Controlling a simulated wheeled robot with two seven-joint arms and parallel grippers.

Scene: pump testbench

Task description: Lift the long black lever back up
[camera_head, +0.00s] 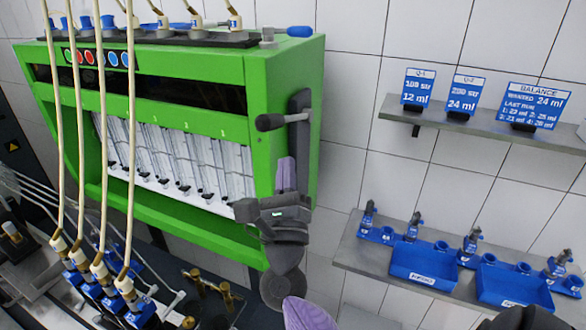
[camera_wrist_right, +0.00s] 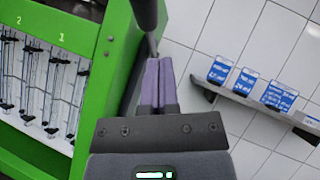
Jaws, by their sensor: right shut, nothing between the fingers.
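The long black lever (camera_head: 299,135) is on the right side wall of the green testbench (camera_head: 285,65). Its bar looks roughly upright, and a round black grip (camera_head: 270,122) juts out towards the left near its upper part. In the right wrist view a dark rod, seemingly the lever's grip (camera_wrist_right: 146,14), enters from the top, above the fingertips. My right gripper (camera_head: 287,172) is just below the grip, pointing up. Its purple fingers are closed together and empty, also in the wrist view (camera_wrist_right: 158,72). I cannot tell whether the fingertips touch the lever. My left gripper is not in view.
A shelf (camera_head: 480,135) with blue number signs hangs on the tiled wall at right. A lower shelf (camera_head: 372,262) carries blue trays and small fittings. Hoses (camera_head: 130,150) run down at left to blue connectors. The wall between testbench and shelves is clear.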

